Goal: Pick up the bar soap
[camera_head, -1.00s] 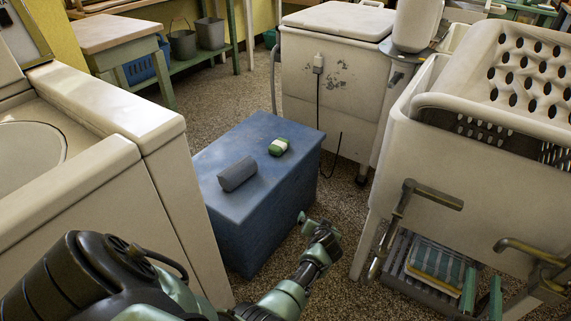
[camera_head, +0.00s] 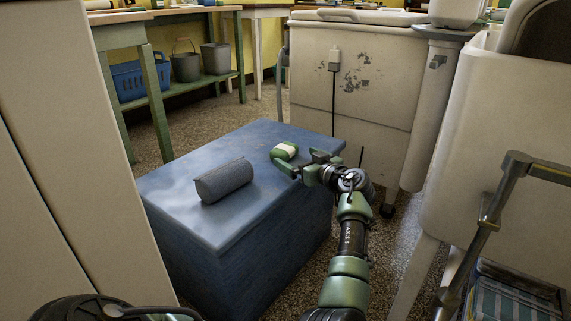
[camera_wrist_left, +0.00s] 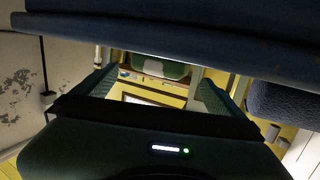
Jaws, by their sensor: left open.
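The bar soap (camera_head: 285,150), green with a white band, lies near the far right edge of the blue box top (camera_head: 245,140). My left gripper (camera_head: 287,160) is at the soap, at the height of the box top. In the left wrist view, its two fingers stand apart (camera_wrist_left: 152,82), and the green and white soap (camera_wrist_left: 155,66) shows between and beyond them. The gripper is open; I cannot tell if a finger touches the soap. The gripper partly hides the soap's near side in the head view. My right gripper is not in view.
A grey rounded block (camera_head: 224,180) lies on the box, left of the soap. A white washer (camera_head: 365,80) stands behind the box and another (camera_head: 500,140) to the right. A white machine side (camera_head: 70,150) is close on the left.

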